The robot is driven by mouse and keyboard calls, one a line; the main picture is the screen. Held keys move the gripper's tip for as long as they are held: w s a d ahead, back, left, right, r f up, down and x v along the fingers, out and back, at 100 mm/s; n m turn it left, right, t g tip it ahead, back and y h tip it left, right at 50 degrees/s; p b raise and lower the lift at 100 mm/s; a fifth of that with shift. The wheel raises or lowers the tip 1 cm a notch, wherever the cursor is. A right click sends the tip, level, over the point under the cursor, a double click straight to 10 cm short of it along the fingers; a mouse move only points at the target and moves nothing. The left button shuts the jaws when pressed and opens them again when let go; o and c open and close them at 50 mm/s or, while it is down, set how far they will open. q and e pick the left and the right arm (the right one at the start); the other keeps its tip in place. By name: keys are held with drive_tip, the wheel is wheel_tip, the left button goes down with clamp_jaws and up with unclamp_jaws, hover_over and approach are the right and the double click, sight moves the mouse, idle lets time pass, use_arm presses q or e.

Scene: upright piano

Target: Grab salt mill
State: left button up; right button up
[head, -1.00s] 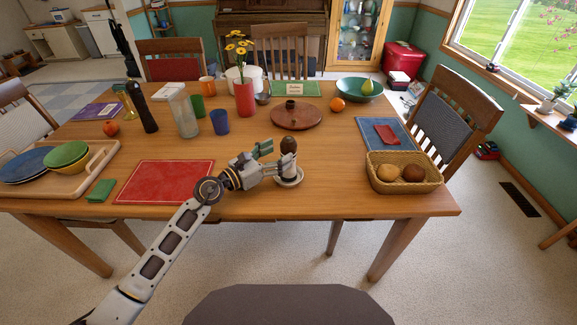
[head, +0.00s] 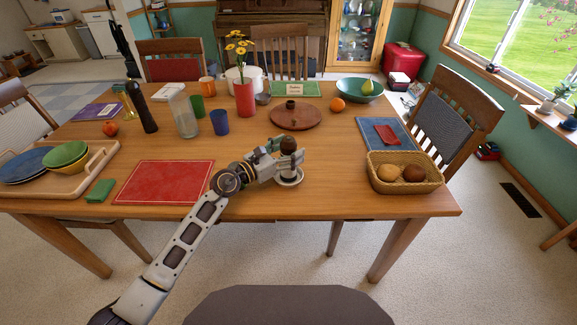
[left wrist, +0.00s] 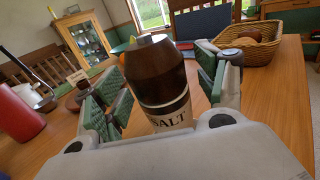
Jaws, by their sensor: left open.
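The salt mill (left wrist: 158,80) is dark brown with a pale band lettered "SALT". In the left wrist view it stands between the two green-padded fingers of my left gripper (left wrist: 160,95), which is open around it. A gap shows on its right side. In the head view the mill's dark top (head: 290,145) shows above my left gripper (head: 280,150), which hides much of its body. My right gripper is in neither view.
A wicker basket (head: 404,187) with rolls stands to the right. A round brown wooden lidded board (head: 295,121) lies behind the mill. A red placemat (head: 163,182) lies to the left. A red vase (head: 244,100) with flowers and a blue cup (head: 219,122) stand farther back.

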sight(289, 139)
use_arm(q)
drive_tip(key=c, duration=1.4)
drive_tip(key=shift+c, duration=1)
clamp_jaws()
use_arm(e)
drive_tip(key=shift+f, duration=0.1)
use_arm(q)
drive_tip(key=shift+r, duration=0.1)
drive_tip(key=shift+r, duration=0.15)
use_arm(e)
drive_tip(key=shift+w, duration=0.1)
use_arm(q)
wheel_tip(289, 139, up, 7)
drive_tip(key=p, duration=0.3)
drive_tip(key=shift+r+p, duration=0.4)
drive_tip(key=shift+r, duration=0.95)
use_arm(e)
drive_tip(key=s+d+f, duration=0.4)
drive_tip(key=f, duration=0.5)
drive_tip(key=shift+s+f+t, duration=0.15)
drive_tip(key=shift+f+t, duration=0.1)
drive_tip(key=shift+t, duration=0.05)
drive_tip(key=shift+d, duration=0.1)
